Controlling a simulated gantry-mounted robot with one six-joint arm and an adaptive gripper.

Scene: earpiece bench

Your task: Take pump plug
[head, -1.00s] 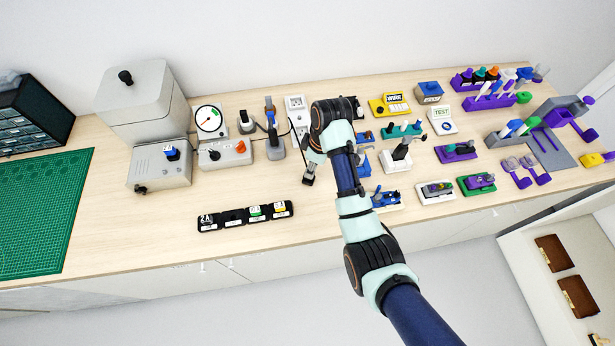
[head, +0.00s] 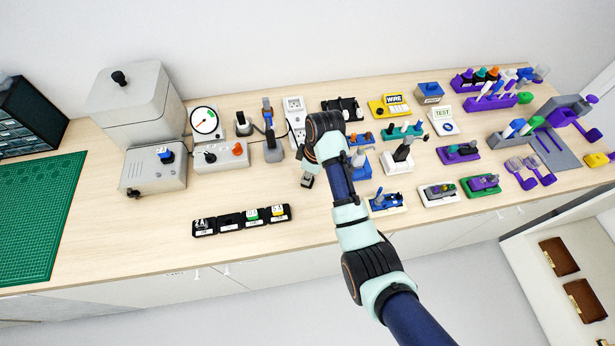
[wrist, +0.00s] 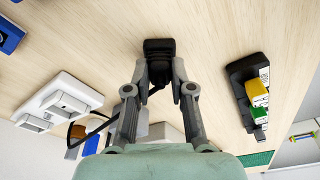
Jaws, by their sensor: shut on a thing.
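My gripper (wrist: 160,75) is shut on a black plug (wrist: 159,47), which shows beyond the fingertips in the wrist view. A thin dark cable runs near the fingers. The fingers partly hide the plug. In the head view my gripper (head: 307,180) is over the open middle of the bench, with the dark plug end small below it. I cannot tell whether the plug touches the bench. A white socket strip (head: 294,106) stands behind my gripper.
The row of black holders (head: 242,220) lies to the left at the front. The grey machine (head: 155,168) and the switch box (head: 221,156) stand farther left. Several coloured fixtures, including a blue one (head: 386,201), crowd the right. Bare wood lies around my gripper.

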